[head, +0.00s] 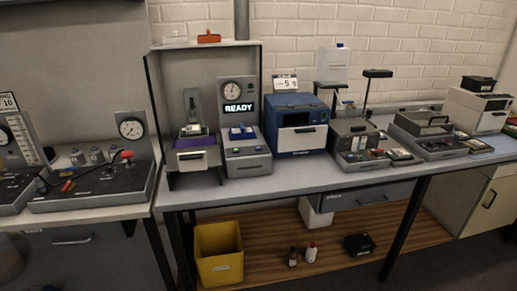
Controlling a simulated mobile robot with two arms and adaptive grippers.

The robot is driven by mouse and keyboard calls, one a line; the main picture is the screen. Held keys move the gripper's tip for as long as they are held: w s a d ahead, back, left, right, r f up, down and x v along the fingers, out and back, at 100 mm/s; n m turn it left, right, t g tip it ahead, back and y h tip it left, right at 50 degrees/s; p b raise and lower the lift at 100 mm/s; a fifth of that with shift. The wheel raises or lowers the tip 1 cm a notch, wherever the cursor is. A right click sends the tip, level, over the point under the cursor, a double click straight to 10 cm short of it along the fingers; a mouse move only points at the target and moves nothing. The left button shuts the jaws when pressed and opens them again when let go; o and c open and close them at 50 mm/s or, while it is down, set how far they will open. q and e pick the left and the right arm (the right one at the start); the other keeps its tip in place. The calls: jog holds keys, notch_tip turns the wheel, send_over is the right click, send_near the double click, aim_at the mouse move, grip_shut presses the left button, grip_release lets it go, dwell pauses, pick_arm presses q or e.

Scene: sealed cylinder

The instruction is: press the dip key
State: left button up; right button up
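Neither of my grippers is in view. A grey device (249,166) on the middle bench has an upright panel with a round dial and a lit display (239,108) reading READY. A blue part (241,132) sits on top of the device. Its sloped front has small keys, including a green one (236,150). Their labels are too small to read, so I cannot tell which is the dip key.
A stand with a purple part (192,141) is left of the device, and a blue box (297,122) is right of it. More equipment lines the bench. A left bench has a control box (95,186) with a red-knobbed lever. A yellow bin (219,250) stands below.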

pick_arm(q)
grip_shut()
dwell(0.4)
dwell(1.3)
